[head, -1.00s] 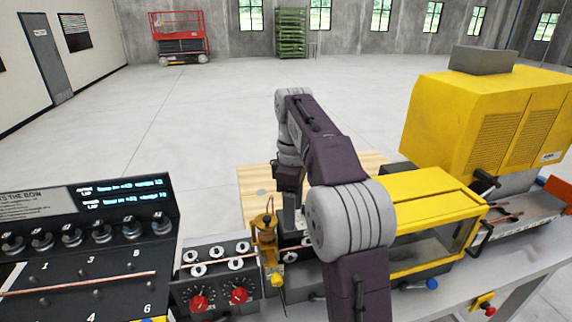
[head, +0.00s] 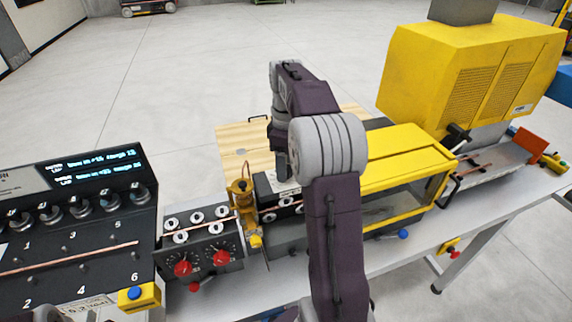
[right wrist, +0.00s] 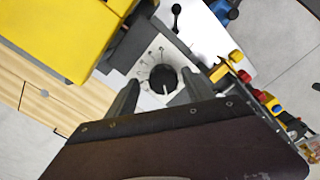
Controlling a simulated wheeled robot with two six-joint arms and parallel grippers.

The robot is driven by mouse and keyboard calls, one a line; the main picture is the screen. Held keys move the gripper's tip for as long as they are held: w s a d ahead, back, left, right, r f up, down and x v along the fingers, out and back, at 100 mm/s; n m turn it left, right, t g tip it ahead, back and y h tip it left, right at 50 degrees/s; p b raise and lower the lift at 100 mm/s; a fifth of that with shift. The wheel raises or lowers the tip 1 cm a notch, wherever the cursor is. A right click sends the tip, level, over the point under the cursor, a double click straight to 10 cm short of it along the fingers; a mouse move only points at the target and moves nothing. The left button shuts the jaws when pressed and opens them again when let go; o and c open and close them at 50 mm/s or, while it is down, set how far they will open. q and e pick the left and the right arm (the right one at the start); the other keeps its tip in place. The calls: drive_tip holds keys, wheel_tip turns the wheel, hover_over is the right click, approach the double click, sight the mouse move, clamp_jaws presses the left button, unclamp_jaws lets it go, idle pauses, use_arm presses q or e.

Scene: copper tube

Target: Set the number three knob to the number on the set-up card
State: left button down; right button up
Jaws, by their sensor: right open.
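A black round knob (right wrist: 163,80) with a white pointer line sits on a white dial plate (right wrist: 142,72) in the right wrist view. My right gripper (right wrist: 161,92) is open, its two fingers apart on either side of the knob in that view; contact cannot be told. In the head view my right gripper (head: 282,172) points down behind the straightener rollers, partly hidden by my arm. Two red knobs (head: 183,268) (head: 221,257) are on the roller unit, and several black knobs (head: 80,208) line the left panel.
A copper tube (head: 70,258) lies across the left panel. A brass fitting (head: 241,200) stands by the rollers. A yellow-framed guard box (head: 405,165) and a large yellow machine (head: 440,85) stand at the right. A wooden board (head: 232,140) lies behind.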

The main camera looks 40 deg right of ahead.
drive_tip(key=shift+s+a+r, duration=0.1)
drive_tip(key=shift+s+a, duration=0.15)
drive_tip(key=shift+a, duration=0.25)
drive_tip(key=shift+w+d, duration=0.25)
drive_tip(key=shift+d, duration=0.05)
drive_tip(key=c, duration=1)
clamp_jaws()
use_arm(q)
drive_tip(key=shift+a, duration=0.25)
drive_tip(key=shift+r, duration=0.1)
